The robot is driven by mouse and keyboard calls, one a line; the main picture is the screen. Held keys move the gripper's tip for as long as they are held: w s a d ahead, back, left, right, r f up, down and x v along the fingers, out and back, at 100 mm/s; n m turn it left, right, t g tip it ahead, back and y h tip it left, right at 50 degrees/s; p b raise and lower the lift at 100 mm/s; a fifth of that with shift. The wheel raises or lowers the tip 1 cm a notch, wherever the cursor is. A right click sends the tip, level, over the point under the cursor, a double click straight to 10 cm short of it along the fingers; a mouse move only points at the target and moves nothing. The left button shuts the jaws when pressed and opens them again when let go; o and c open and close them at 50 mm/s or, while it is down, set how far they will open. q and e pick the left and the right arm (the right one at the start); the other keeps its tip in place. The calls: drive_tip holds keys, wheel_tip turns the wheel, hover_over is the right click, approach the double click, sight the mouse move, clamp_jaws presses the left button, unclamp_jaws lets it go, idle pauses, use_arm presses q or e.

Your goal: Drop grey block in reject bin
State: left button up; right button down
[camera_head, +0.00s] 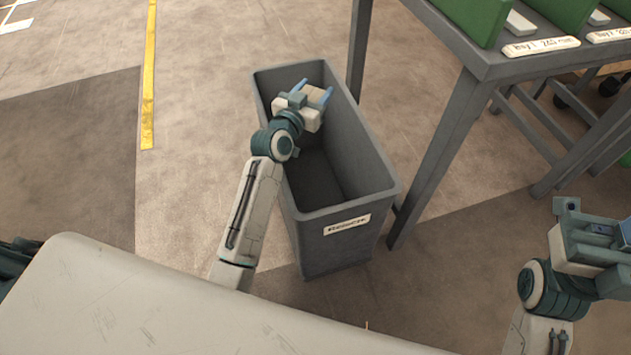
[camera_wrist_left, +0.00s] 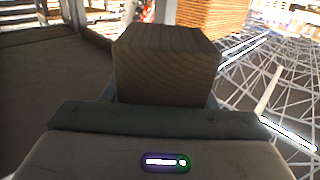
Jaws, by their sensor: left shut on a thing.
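The reject bin (camera_head: 350,165) is a deep grey open-topped box with a white label on its near end, standing on the floor. My left gripper (camera_head: 315,91) is over the bin's opening, toward its far end. Its blue fingers are shut on a block (camera_head: 312,95). In the left wrist view the block (camera_wrist_left: 167,65) is grey-brown with a wood-like grain and sits between the fingers. In the head view it is small and partly hidden by the gripper. My right gripper (camera_head: 612,236) is at the right edge, partly cut off, away from the bin.
A grey metal table (camera_head: 475,65) with green panels (camera_head: 475,15) and labelled edges stands to the right of the bin, one leg close to it. A yellow floor line (camera_head: 149,75) runs at the left. The floor left of the bin is clear.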

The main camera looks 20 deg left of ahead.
use_arm(q)
drive_tip(key=shift+f+b, duration=0.35)
drive_tip(key=shift+f, duration=0.4)
drive_tip(key=o, duration=1.1)
